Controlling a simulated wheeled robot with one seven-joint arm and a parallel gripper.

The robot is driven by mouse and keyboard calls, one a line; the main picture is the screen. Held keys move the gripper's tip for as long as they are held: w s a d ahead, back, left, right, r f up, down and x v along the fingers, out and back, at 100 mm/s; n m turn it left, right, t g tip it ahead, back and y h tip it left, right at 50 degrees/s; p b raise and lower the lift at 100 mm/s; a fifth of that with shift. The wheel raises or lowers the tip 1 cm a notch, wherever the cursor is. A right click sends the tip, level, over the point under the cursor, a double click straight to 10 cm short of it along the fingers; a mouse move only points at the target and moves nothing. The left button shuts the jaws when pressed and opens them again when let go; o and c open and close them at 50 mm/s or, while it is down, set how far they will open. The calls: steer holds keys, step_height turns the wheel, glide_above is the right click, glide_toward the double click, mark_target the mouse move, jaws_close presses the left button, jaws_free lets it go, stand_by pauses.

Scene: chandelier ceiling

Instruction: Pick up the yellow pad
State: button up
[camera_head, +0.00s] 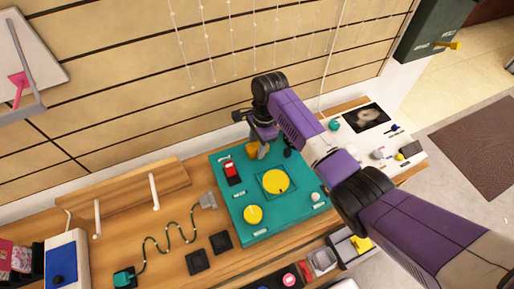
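Several yellow things are in view, and I cannot tell for sure which one is the pad. A yellow-orange piece (251,151) sits at the back edge of the teal board (283,222), right by my gripper (261,153). A large yellow disc (275,181) lies in a square outline mid-board, with a smaller yellow disc (253,214) nearer the front left. My gripper points down over the back of the board. Its fingers overlap the yellow-orange piece in the picture; contact and finger opening are too small to make out.
Dark square pads (197,262) and a green cord (165,240) lie on the wooden table to the left. An open drawer (349,246) holds another yellow thing (361,243). The panelled wall rises close behind.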

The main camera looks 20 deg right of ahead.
mark_target(257, 145)
steer(key=c, duration=0.3)
step_height(257, 145, up, 20)
steer(key=p, duration=0.5)
steer(key=shift+p, duration=0.4)
steer(key=o, duration=0.8)
steer(key=c, duration=0.7)
steer(key=shift+o, duration=0.2)
steer(key=shift+s, duration=0.1)
